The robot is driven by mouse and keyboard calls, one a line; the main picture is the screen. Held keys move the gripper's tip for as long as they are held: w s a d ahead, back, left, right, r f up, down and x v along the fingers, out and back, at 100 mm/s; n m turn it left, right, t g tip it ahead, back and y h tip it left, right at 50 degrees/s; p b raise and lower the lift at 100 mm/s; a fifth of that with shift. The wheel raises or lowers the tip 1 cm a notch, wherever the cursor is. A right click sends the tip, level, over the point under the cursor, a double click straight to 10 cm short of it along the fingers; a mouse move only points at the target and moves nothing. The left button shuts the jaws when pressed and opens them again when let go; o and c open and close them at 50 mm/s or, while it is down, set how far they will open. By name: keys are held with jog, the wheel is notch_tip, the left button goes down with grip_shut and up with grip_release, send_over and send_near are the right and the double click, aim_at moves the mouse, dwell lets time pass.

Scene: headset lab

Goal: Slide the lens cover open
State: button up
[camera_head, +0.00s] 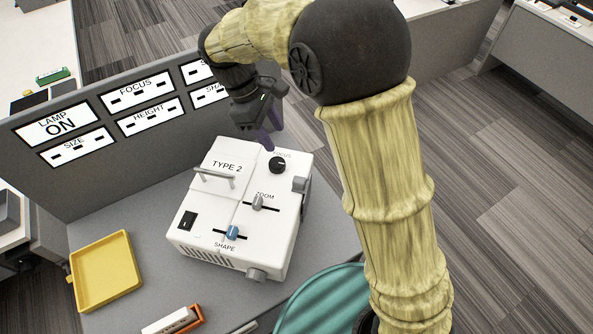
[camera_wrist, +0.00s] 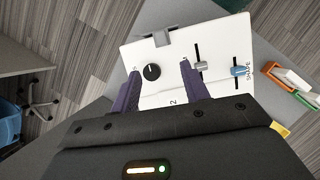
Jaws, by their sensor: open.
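A white box device (camera_head: 235,215) labelled TYPE 2 stands on the grey desk. A grey block (camera_head: 300,185) sits on its right side and shows in the wrist view (camera_wrist: 163,38) at the device's edge; I cannot tell whether it is the lens cover. My gripper (camera_head: 268,140) is at the device's far edge, behind the black FOCUS knob (camera_head: 277,165). In the wrist view my gripper (camera_wrist: 160,72) is open, its purple fingers appearing on either side of the knob (camera_wrist: 152,71). Nothing is held. I cannot tell whether the fingers touch the device.
The device has a grey ZOOM slider (camera_head: 258,202), a blue SHAPE slider (camera_head: 233,232), a handle (camera_head: 214,177) and a black switch (camera_head: 187,221). A yellow tray (camera_head: 105,272) lies left. A panel (camera_head: 160,125) reads LAMP ON. A teal round seat (camera_head: 325,300) is in front.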

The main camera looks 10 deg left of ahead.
aim_at(298, 179)
jog(key=shift+s+a+r, duration=0.1)
jog(key=shift+a+r, duration=0.15)
jog(key=shift+a, duration=0.15)
jog(key=p+x, duration=0.1)
jog(key=x, duration=0.7)
jog(key=p+x, duration=0.2)
jog(key=x, duration=0.7)
jog(key=shift+d+f, duration=0.15)
jog(key=shift+d, duration=0.15)
grip_shut()
